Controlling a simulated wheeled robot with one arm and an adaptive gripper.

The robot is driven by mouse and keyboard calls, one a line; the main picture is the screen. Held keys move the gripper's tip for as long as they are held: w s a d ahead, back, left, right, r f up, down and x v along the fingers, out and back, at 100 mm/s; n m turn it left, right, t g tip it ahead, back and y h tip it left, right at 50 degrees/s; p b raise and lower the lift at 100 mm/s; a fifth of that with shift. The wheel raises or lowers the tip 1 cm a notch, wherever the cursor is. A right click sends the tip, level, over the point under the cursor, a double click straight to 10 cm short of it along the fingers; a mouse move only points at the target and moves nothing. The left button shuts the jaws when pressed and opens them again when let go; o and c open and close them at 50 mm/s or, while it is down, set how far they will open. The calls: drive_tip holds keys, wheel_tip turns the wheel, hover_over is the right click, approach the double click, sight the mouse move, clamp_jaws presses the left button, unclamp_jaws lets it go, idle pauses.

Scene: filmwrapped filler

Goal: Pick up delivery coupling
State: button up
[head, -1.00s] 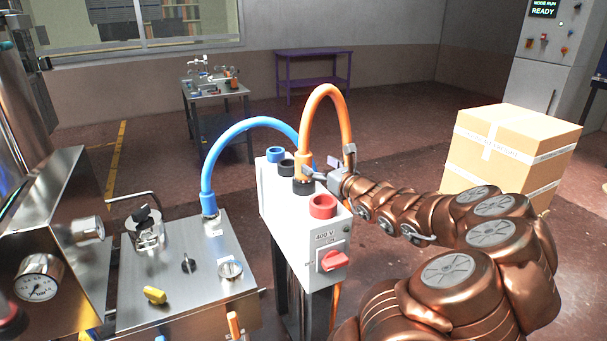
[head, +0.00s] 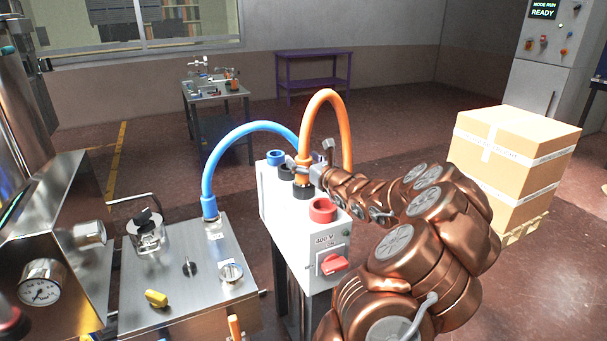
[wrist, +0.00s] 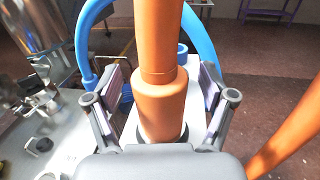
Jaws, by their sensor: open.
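An orange coupling (head: 304,174) on an orange hose stands upright in a black-collared socket on top of the white 400 V box (head: 283,214). My gripper (head: 302,163) is at this coupling. In the wrist view my gripper (wrist: 164,90) is open, with one finger on each side of the orange coupling (wrist: 161,104) and a gap on both sides. A blue hose ends in a blue coupling (head: 209,207) on the steel machine top at the left. No readable label shows which one is the delivery coupling.
The box also carries a blue socket (head: 275,157), a red socket (head: 323,210) and a red rotary switch (head: 333,264). The blue hose (head: 236,135) arches behind the orange coupling. A taped carton (head: 515,155) stands at the right; open floor lies behind.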

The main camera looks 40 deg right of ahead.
drive_tip(key=shift+c, duration=0.2)
clamp_jaws()
idle(0.5)
